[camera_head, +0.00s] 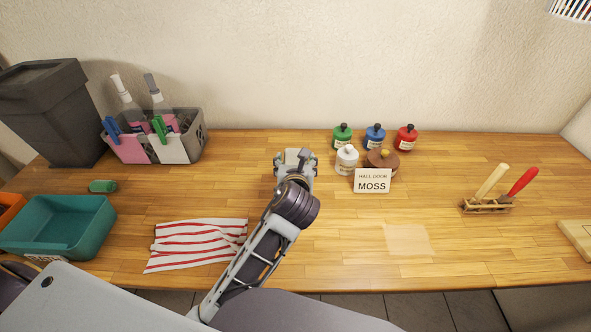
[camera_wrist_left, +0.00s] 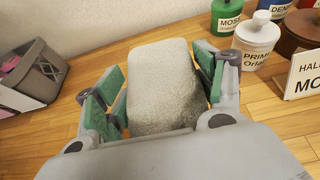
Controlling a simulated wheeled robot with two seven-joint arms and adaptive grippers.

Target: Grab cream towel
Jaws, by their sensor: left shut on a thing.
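The cream towel (camera_wrist_left: 165,88) looks like a thick, rounded, pale grey-cream block with a fuzzy surface. In the left wrist view it sits between the green-padded fingers of my left gripper (camera_wrist_left: 160,95). My left gripper (camera_head: 296,160) is shut on it, over the middle of the wooden worktop in the head view. The gripper hides most of the towel there. I cannot tell whether the towel touches the worktop. My right gripper is not in view.
A red-striped cloth (camera_head: 195,245) and a teal bin (camera_head: 62,245) lie left. A grey caddy (camera_head: 192,140) stands behind. Paint jars (camera_head: 346,160) and a MOSS card (camera_head: 372,181) stand right of the gripper. A flat pale square (camera_head: 407,239) lies front right.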

